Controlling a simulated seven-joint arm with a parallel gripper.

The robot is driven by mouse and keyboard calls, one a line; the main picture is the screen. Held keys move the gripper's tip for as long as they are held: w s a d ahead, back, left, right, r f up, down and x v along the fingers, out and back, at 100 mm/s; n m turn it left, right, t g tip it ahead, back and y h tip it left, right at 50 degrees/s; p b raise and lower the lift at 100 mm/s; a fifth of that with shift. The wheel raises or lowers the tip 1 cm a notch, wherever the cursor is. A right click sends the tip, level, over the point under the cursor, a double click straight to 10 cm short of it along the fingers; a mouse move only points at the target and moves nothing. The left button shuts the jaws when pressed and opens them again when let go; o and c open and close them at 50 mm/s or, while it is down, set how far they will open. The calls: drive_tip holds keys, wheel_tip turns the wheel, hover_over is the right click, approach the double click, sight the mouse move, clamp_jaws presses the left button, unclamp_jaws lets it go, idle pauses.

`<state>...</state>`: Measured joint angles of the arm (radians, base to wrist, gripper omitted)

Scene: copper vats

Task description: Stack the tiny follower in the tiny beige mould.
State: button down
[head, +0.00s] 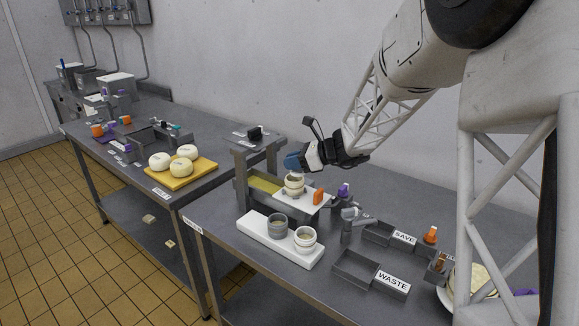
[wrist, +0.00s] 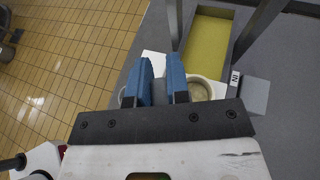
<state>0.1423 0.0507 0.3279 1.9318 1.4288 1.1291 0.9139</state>
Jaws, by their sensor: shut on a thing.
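My gripper (head: 293,163), with blue fingertips, hangs above and close to a small beige mould (head: 294,188) on a white board at the press stand. In the wrist view my gripper (wrist: 162,88) is shut on a small grey piece (wrist: 160,90), which looks like the tiny follower; the fingers hide most of it. The pale mould rim (wrist: 220,87) shows beyond the right finger, and a bit of pale rim shows left of the fingers. I cannot tell whether the held piece touches the mould.
A white tray (head: 257,232) in front holds a grey mould (head: 277,226) and a beige mould (head: 305,239). The press stand (head: 241,180) rises close by at left. An orange piece (head: 318,196) stands beside the mould. SAVE (head: 404,238) and WASTE (head: 393,281) bins lie right.

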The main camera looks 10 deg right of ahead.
drive_tip(key=shift+w+a+f, duration=0.1)
drive_tip(key=shift+w, duration=0.95)
drive_tip(key=shift+w+a+f, duration=0.1)
drive_tip(key=shift+w, duration=0.95)
drive_tip(key=shift+f, duration=1.75)
drive_tip(key=shift+f, duration=0.6)
drive_tip(key=c, duration=1.1)
unclamp_jaws()
drive_tip(key=shift+r, duration=0.1)
